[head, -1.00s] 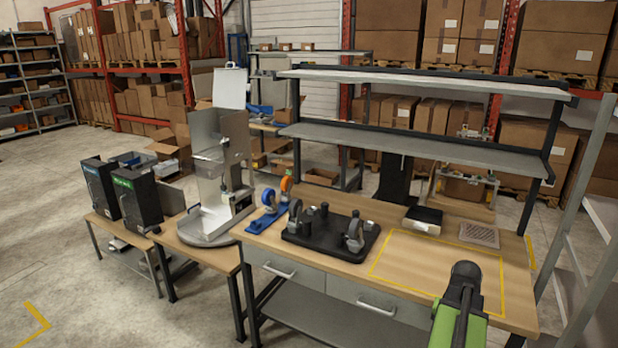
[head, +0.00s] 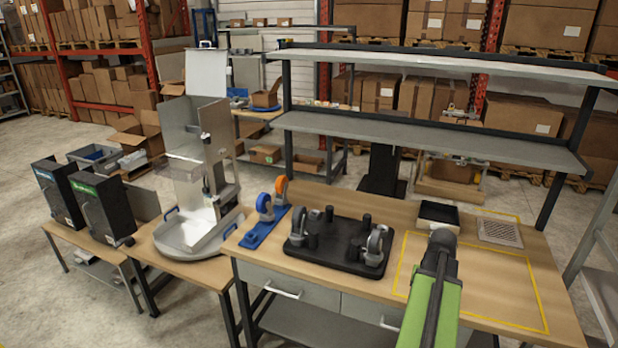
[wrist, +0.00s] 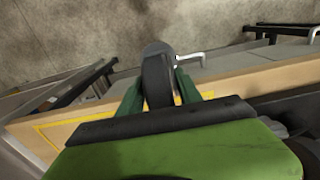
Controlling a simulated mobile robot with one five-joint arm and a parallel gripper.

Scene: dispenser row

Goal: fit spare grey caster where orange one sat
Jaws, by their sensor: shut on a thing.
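My gripper (wrist: 160,95) is shut on a caster with a dark wheel (wrist: 156,70); its green fingers show on both sides of the wheel. In the head view my gripper (head: 440,250) is over the front right of the bench, and the grip itself is hard to make out. A black base plate (head: 335,255) with upright posts lies on the bench, left of my gripper. Grey casters stand at its left (head: 297,226) and right (head: 377,244).
A yellow outline (head: 520,255) marks bare bench on the right. A black-and-white box (head: 438,215) and a grey grille (head: 499,232) lie behind it. Shelves (head: 430,137) overhang the bench's back. A metal dispenser stand (head: 205,165) stands at the left.

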